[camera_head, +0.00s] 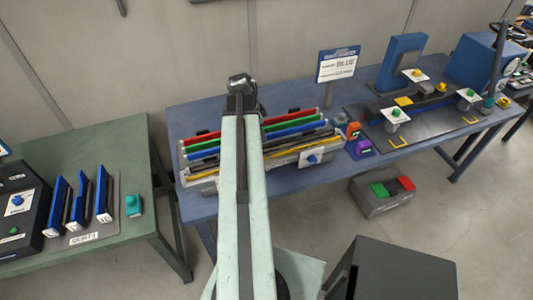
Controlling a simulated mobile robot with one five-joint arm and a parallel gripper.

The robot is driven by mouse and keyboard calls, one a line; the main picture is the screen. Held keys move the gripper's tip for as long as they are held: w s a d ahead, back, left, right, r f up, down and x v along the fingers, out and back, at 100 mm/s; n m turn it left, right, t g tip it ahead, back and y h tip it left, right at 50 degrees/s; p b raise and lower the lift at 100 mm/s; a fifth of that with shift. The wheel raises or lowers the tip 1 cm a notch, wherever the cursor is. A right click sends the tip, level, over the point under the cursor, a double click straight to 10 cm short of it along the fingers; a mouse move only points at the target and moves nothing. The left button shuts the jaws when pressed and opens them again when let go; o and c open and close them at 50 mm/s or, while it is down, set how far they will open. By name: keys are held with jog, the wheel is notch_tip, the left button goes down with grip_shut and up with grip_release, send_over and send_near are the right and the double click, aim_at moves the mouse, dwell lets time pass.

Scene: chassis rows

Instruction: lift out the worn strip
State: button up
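A chassis (286,160) on the blue table holds a row of long coloured strips. I see a red strip (292,117), a green strip (292,125), a blue strip (296,133) and a yellow strip (204,174), with dark ones among them. A sign (338,65) behind it reads "BLUE" in its large print; the smaller print is unclear. Wear on any strip is too small to make out. My arm crosses in front of the strips and hides their middles. My gripper (242,86) is at the arm's far end, beyond the strips; its fingers do not show clearly.
A green table (120,150) at left carries upright blue pieces (104,194) and a teal block (133,204). The blue table (190,112) holds fixtures (395,114) at right. A grey bin (373,200) with green and red pieces is on the floor. A dark box stands at front.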

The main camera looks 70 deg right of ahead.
aim_at(266, 148)
jog(key=b+x, duration=0.7)
jog(key=x, duration=0.1)
jog(key=shift+a+f+b, duration=0.1)
jog(key=shift+a+b, duration=0.2)
jog(key=shift+b, duration=0.05)
jog(key=shift+r, duration=0.2)
grip_shut()
dwell(0.8)
